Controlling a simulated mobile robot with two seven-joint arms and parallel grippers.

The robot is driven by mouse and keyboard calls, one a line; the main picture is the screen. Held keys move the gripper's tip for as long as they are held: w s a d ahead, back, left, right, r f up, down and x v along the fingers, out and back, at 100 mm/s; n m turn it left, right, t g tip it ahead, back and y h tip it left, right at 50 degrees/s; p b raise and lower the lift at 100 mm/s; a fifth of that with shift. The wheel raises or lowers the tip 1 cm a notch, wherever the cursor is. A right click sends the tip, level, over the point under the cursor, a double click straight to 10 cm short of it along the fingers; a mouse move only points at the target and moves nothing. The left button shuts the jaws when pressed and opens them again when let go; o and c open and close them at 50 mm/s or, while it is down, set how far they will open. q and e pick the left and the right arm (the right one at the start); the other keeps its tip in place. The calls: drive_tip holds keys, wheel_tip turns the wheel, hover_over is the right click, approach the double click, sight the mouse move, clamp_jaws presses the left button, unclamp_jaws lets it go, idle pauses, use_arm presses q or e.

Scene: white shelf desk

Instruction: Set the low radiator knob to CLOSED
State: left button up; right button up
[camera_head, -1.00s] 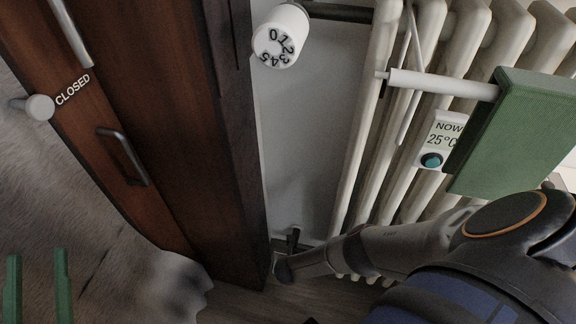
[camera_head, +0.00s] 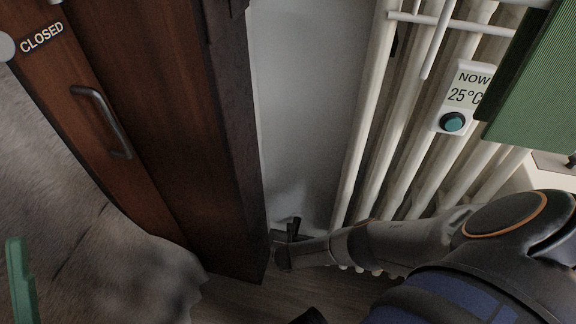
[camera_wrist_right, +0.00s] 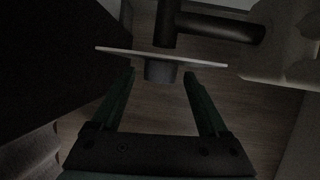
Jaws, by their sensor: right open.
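In the right wrist view, a small grey knob (camera_wrist_right: 160,71) sits under a thin light plate (camera_wrist_right: 115,50) seen edge-on, below dark pipework (camera_wrist_right: 222,28). I take this to be the low radiator knob; its marking cannot be read. My right gripper (camera_wrist_right: 159,77) is open, with one green finger on each side of the knob; contact is not clear. In the head view, my right arm reaches down left towards a dark valve pipe (camera_head: 293,228) near the floor and hides the knob and gripper. My left gripper shows only one green finger (camera_head: 21,281) at bottom left, with a gap beside it.
The white radiator (camera_head: 375,130) is at right, with a green panel (camera_head: 530,85) and a 25°C display (camera_head: 462,98) on it.

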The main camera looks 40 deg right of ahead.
drive_tip(key=shift+c, duration=0.2)
drive_tip(key=shift+f, duration=0.1)
clamp_jaws()
idle(0.5)
